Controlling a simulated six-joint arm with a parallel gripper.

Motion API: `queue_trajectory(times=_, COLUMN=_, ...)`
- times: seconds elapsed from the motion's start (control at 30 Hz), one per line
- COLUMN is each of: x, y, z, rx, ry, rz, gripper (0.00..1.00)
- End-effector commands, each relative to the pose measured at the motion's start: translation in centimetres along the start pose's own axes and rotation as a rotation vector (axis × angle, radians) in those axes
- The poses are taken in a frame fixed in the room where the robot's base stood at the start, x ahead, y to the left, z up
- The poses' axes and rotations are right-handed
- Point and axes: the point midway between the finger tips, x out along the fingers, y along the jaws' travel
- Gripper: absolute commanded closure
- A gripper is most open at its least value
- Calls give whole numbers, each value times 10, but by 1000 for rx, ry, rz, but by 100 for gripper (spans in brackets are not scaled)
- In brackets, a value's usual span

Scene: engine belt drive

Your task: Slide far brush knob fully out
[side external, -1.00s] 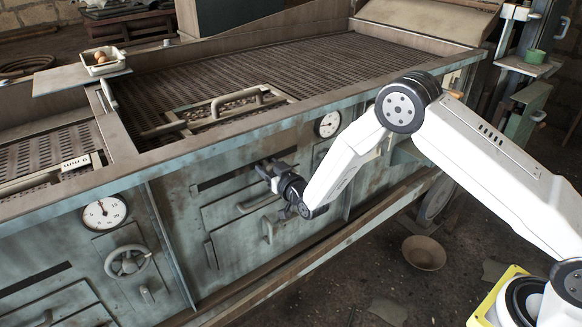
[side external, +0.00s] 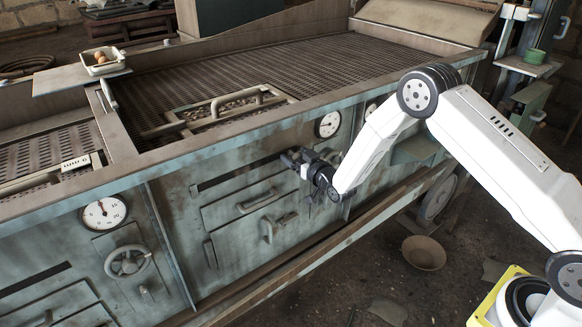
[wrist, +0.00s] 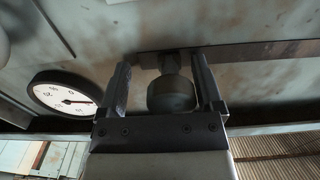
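The brush knob (wrist: 171,93) is a dark round knob on a stem in the wrist view. It sits at the end of a dark slot (wrist: 265,52) nearest the dial gauge. My gripper (wrist: 163,80) has one finger on each side of the knob. A gap shows at the left finger; the right finger is close to the knob, and I cannot tell if it touches. In the side view my gripper (side external: 291,160) is at the right end of the slot (side external: 235,176), on the machine's green front panel. The knob is not clearly visible there, being largely hidden by the gripper.
A white dial gauge (side external: 327,125) is to the right of and above the gripper; it also shows in the wrist view (wrist: 62,92). Drawer handles (side external: 257,201) stick out below. A second gauge (side external: 104,212) and a handwheel (side external: 128,261) are at the left.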

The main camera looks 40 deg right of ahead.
Motion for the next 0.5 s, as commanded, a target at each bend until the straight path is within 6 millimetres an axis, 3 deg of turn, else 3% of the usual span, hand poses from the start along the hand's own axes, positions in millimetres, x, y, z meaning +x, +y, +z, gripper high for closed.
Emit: queue_trajectory(times=0.5, x=-5, y=-4, z=0, rx=-1, ry=1, rz=-8, gripper=11)
